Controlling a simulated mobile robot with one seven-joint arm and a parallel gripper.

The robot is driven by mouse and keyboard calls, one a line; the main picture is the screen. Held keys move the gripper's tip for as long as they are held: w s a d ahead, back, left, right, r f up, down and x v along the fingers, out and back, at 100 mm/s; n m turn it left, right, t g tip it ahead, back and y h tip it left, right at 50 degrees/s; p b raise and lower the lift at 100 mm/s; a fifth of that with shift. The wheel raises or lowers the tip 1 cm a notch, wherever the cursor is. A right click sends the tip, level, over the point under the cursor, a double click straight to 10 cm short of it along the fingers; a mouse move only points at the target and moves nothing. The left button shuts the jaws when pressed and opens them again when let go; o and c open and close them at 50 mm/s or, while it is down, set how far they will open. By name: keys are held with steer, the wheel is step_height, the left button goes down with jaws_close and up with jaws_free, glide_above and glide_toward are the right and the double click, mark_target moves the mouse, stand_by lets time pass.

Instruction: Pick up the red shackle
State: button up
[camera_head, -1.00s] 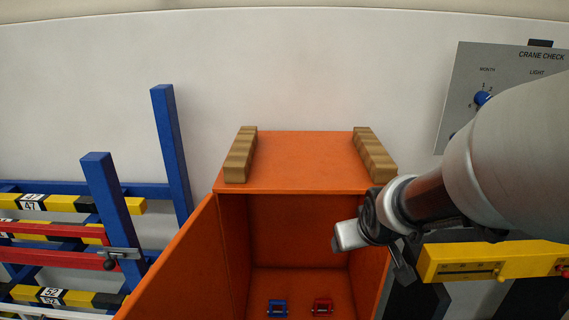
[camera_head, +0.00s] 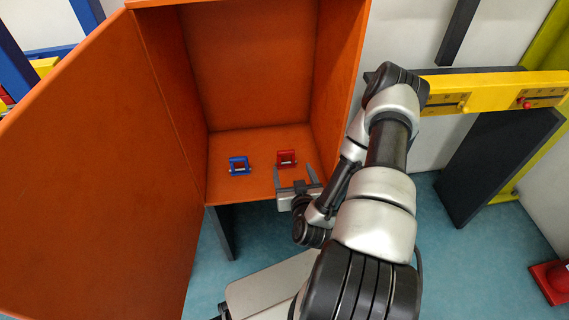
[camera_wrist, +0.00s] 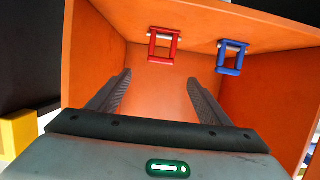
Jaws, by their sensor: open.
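The red shackle (camera_head: 286,158) stands on the floor of the orange cabinet (camera_head: 255,90), to the right of the blue shackle (camera_head: 239,165). In the wrist view the red shackle (camera_wrist: 163,46) shows beyond the fingertips, roughly between them and a little left, and the blue shackle (camera_wrist: 232,58) is to its right. My gripper (camera_head: 293,170) is open and empty at the cabinet's front opening, its fingers pointing in toward the red shackle. In the wrist view my gripper (camera_wrist: 160,82) has a clear gap between its fingers.
The cabinet's open door (camera_head: 95,170) stands out on the left. The cabinet's right wall (camera_head: 338,60) is close to my arm. A yellow beam (camera_head: 490,92) extends on the right.

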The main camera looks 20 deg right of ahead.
mark_target(287, 153)
steer(key=b+x, duration=0.2)
steer(key=x, duration=1)
steer(key=shift+b+x, duration=0.85)
steer(key=shift+x, duration=1.8)
steer(key=shift+a+f, duration=0.15)
steer(key=c, duration=1.3)
steer(key=shift+c, duration=0.4)
